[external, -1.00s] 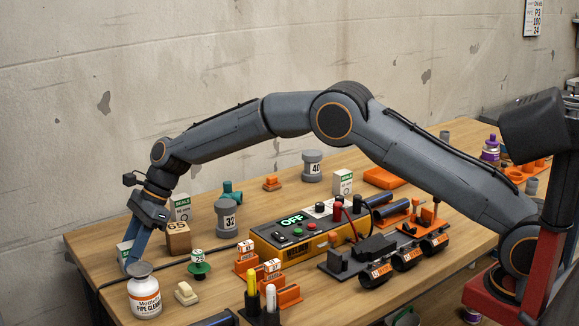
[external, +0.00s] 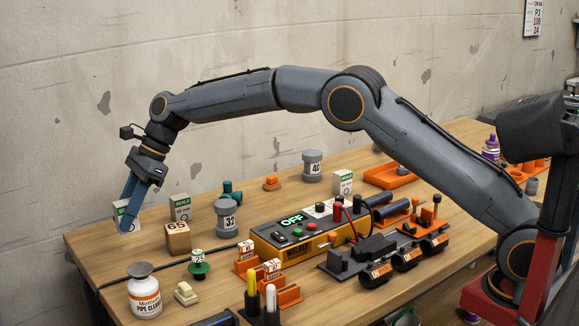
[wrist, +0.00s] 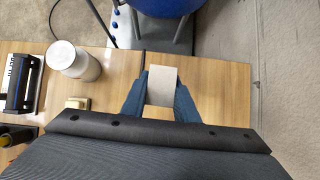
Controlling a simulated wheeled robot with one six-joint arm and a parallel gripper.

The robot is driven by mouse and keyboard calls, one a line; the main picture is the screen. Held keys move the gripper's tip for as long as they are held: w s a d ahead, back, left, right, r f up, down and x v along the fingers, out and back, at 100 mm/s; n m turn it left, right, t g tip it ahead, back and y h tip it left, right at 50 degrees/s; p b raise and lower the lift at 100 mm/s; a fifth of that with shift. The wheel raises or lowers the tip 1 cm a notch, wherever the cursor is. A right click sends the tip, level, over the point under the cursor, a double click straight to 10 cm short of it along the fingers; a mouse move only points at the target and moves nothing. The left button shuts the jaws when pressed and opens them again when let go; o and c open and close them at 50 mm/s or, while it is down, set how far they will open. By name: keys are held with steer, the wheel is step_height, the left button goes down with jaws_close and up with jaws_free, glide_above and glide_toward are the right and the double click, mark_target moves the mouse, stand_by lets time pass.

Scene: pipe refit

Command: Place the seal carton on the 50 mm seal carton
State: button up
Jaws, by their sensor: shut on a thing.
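My gripper (external: 129,207) is shut on a white seal carton (external: 121,220) with a green label, at the far left of the bench in the external view. The fingers cover much of it. In the wrist view the carton's pale top (wrist: 162,80) shows between the two blue fingers. A second white carton marked SEALS (external: 180,208) stands upright to the right of my gripper. A third white and green carton (external: 343,183) stands behind the welder box. The sizes printed on the cartons are too small to read.
A wooden block marked 65 (external: 177,238) stands in front of the SEALS carton. A grey 32 fitting (external: 227,218) and the yellow welder box (external: 290,243) stand to the right.

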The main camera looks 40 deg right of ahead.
steer(key=w+d+r+m+t+h+p, duration=0.15)
steer(key=w+d+r+m, duration=0.25)
steer(key=w+d, duration=0.5)
steer(key=w+d+r+m+t, duration=0.35)
steer(key=w+d, duration=0.25)
steer(key=d, duration=0.6)
steer(key=p, duration=0.1)
glide_toward(179, 196)
steer(key=shift+m+g, duration=0.3)
steer(key=shift+m, duration=0.15)
steer(key=w+a+f, duration=0.3)
steer(key=w+a, duration=0.1)
steer(key=shift+f, duration=0.3)
steer(key=shift+f, duration=0.15)
steer(key=o, duration=1.1)
steer(key=shift+c, duration=0.2)
steer(key=shift+a, duration=0.1)
